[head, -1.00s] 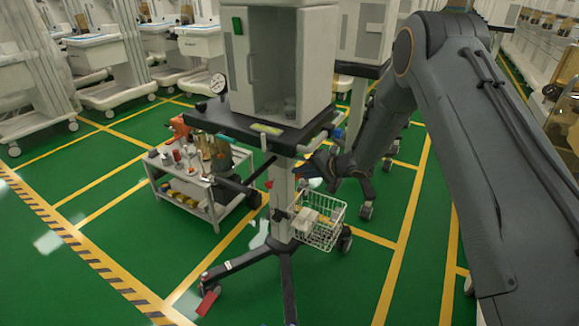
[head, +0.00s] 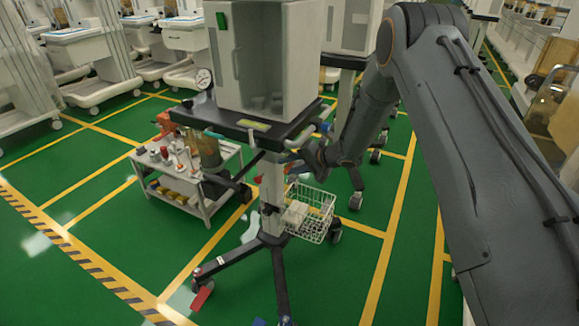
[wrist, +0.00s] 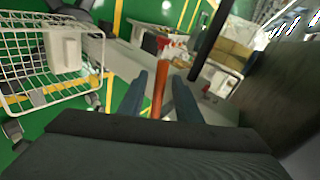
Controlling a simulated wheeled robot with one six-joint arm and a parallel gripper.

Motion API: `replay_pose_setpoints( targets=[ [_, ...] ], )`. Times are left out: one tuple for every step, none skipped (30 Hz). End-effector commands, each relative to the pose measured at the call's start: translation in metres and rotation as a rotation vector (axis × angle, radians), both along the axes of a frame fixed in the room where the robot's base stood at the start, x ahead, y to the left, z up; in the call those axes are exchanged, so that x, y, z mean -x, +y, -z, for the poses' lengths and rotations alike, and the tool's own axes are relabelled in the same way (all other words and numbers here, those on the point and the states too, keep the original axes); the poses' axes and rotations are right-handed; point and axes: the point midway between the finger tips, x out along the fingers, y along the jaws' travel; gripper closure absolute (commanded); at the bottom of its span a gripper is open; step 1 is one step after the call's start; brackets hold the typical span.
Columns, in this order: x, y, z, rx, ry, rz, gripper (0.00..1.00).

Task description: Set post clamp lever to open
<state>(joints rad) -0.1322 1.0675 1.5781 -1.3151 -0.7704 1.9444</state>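An orange-red lever (wrist: 160,84) stands up between the fingers of my gripper (wrist: 159,92) in the wrist view. The two blue-grey fingers are open, one on each side of it, with visible gaps. In the head view my gripper (head: 297,163) is beside the upper part of the cart's pale post (head: 271,182), below the tabletop. It is small and dark there, so its fingers are hard to make out. I cannot clearly see where the lever joins its clamp or which setting it is in.
A white wire basket (head: 313,213) hangs on the post below my gripper and shows at left in the wrist view (wrist: 45,65). The dark tabletop (head: 232,124) carries a pale cabinet (head: 262,62). A low trolley (head: 222,197) stands left.

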Motion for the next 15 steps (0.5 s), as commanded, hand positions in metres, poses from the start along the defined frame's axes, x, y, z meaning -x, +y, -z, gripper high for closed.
replay_pose_setpoints(
  targets=[
    [0.000, -0.001, 0.000, 0.000, 0.000, 0.000, 0.69],
    [0.000, -0.001, 0.000, 0.000, -0.001, 0.001, 0.69],
    [0.000, -0.001, 0.000, 0.000, -0.001, 0.001, 0.69],
    [0.000, -0.001, 0.000, 0.000, 0.000, 0.001, 0.69],
    [0.000, -0.002, -0.001, 0.000, 0.000, 0.001, 0.69],
    [0.001, -0.004, -0.002, 0.000, 0.000, 0.002, 0.69],
    [0.002, -0.006, -0.003, 0.000, 0.000, 0.002, 0.69],
    [0.002, -0.008, -0.005, 0.000, 0.000, 0.002, 0.69],
    [0.004, -0.012, -0.009, 0.000, -0.001, 0.003, 0.69],
    [0.006, -0.015, -0.011, 0.000, -0.001, 0.003, 0.69],
    [0.008, -0.018, -0.013, -0.001, 0.000, 0.004, 0.69],
    [0.011, -0.023, -0.018, -0.001, -0.001, 0.004, 0.69],
    [0.013, -0.028, -0.020, -0.001, -0.001, 0.004, 0.69],
    [0.015, -0.032, -0.023, -0.001, 0.000, 0.005, 0.69],
    [0.017, -0.036, -0.027, -0.001, 0.000, 0.004, 0.69]
  ],
)
